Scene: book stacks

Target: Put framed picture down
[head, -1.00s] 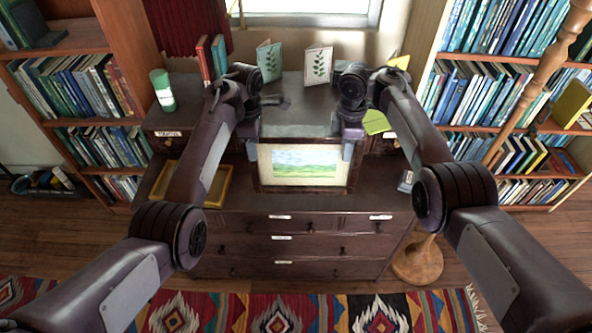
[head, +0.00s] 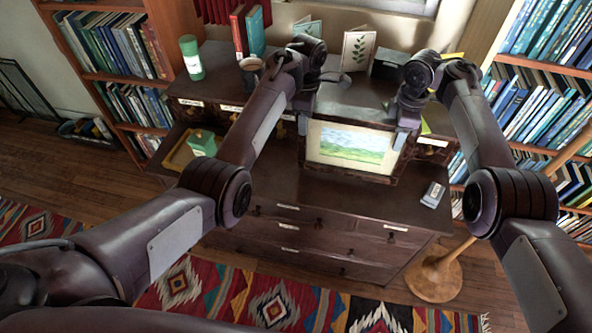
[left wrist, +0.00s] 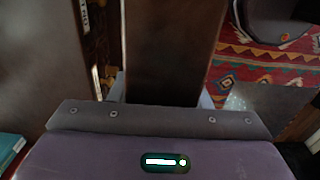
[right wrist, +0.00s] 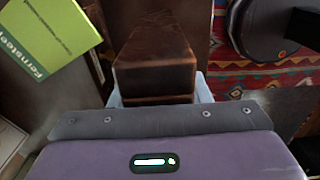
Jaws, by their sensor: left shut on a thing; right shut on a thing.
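The framed picture (head: 350,148), a green landscape with a pale border in a dark wooden frame, stands upright over the dark dresser's lower top (head: 275,186). I cannot tell whether its bottom edge touches the wood. My left gripper (head: 304,122) is shut on its left side and my right gripper (head: 404,138) on its right side. The dark frame also shows between the fingers in the left wrist view (left wrist: 170,50) and in the right wrist view (right wrist: 157,62). The fingertips are mostly hidden there.
A small grey box (head: 433,194) lies to the right. Cards, books, a cup (head: 250,72) and a green canister (head: 191,57) stand on the upper shelf. Free wood lies in front of the picture.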

